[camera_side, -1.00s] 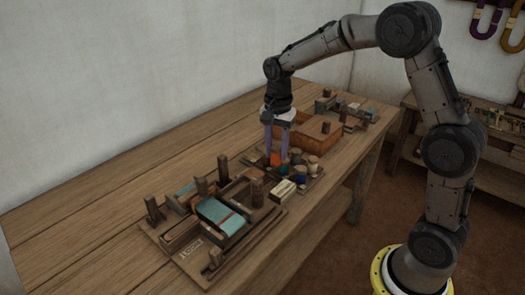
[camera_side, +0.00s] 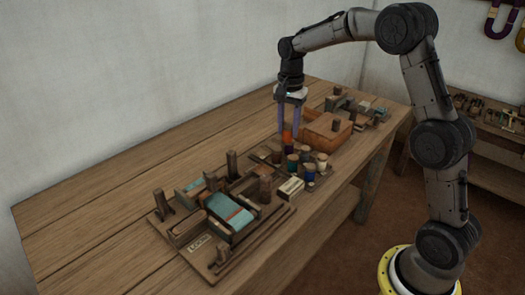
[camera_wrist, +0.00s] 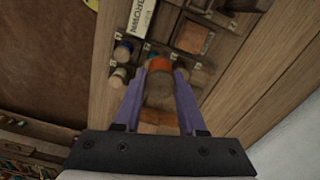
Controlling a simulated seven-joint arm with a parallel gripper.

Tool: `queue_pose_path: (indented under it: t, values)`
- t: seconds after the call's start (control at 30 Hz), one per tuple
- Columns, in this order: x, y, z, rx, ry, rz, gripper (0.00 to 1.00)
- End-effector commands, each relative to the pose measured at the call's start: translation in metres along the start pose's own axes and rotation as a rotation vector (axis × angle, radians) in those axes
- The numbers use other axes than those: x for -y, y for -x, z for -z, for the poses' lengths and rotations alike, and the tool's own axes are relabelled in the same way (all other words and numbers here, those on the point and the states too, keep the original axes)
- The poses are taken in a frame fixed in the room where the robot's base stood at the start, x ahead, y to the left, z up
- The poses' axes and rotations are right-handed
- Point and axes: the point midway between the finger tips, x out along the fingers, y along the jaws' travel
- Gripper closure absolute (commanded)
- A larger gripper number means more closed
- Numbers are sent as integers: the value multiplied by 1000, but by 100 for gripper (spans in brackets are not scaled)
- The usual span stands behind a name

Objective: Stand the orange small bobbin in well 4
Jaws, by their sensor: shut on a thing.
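The orange small bobbin (camera_side: 288,138) is between the purple fingers of my gripper (camera_side: 289,132), held upright above the bobbin tray in the side view. In the wrist view its orange top (camera_wrist: 159,64) shows between the tips of my gripper (camera_wrist: 160,74), which is shut on it. The bobbin tray (camera_side: 262,155) holds several bobbins, including a blue one (camera_side: 293,162) and a pale one (camera_side: 322,158). Small white tags mark wells in the wrist view, but their numbers are too small to read, so I cannot tell which is well 4.
A brown wooden box (camera_side: 322,141) stands just behind the tray. A white labelled block (camera_side: 291,187) lies at the tray's near side. The loom board (camera_side: 225,250), with teal cloth and upright posts, is nearer the camera. The table's left side (camera_side: 110,180) is clear.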

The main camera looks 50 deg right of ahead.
Motion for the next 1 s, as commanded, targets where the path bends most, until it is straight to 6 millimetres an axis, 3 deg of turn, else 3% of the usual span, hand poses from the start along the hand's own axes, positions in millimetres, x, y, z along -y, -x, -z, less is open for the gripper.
queue_pose_path:
  t: [0.47, 0.6, 0.73, 1.0]
  values:
    - [75, -42, 43, 1, -3, -2, 100]
    - [93, -68, 53, 1, -3, -2, 100]
    - [104, -83, 59, 1, -3, -2, 100]
    - [113, -95, 64, 1, -3, -2, 100]
